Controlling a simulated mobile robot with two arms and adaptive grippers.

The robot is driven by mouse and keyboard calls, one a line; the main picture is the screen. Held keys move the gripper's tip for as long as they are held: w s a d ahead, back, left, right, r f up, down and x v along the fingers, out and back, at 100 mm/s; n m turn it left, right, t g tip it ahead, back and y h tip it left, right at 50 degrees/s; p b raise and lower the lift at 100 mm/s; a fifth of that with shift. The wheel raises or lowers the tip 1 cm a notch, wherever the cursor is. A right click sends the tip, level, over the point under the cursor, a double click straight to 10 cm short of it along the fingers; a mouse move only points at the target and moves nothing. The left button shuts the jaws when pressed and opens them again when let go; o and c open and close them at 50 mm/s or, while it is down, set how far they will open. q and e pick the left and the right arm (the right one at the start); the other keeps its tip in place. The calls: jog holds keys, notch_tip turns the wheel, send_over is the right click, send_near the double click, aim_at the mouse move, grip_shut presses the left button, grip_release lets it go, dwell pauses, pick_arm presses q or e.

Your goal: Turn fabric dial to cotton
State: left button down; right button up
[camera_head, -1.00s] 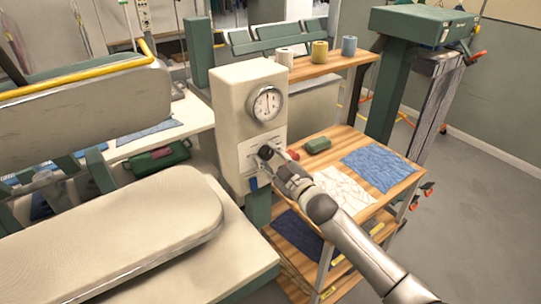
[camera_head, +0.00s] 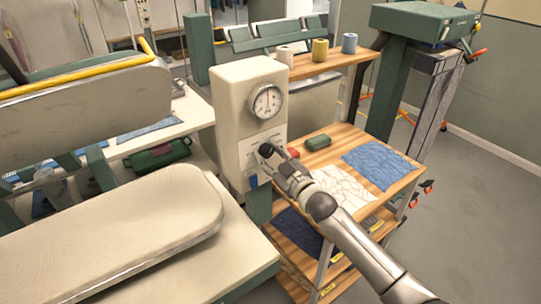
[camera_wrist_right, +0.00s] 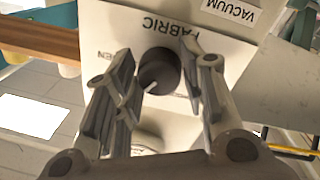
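The fabric dial is a dark round knob (camera_head: 266,150) on the front of the cream control box (camera_head: 226,100). In the right wrist view the dial (camera_wrist_right: 160,70) sits on a white plate with an upside-down FABRIC label and a partly hidden label ending in "EN". A pale pointer line on the dial points to the lower left there. The word cotton is not visible. My right gripper (camera_head: 277,160) is at the dial. In the wrist view its fingers (camera_wrist_right: 160,62) are apart, one on each side of the dial; firm contact cannot be told. My left gripper is out of view.
A round gauge (camera_head: 267,101) is above the dial, and a VACUUM label (camera_wrist_right: 233,12) is near it. A padded board (camera_head: 120,225) lies left. A wooden table (camera_head: 345,138) with blue cloth (camera_head: 381,165) stands right. Open floor is at far right.

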jog(key=o, duration=0.3)
jog(key=shift+o, duration=0.2)
jog(key=v, duration=1.2)
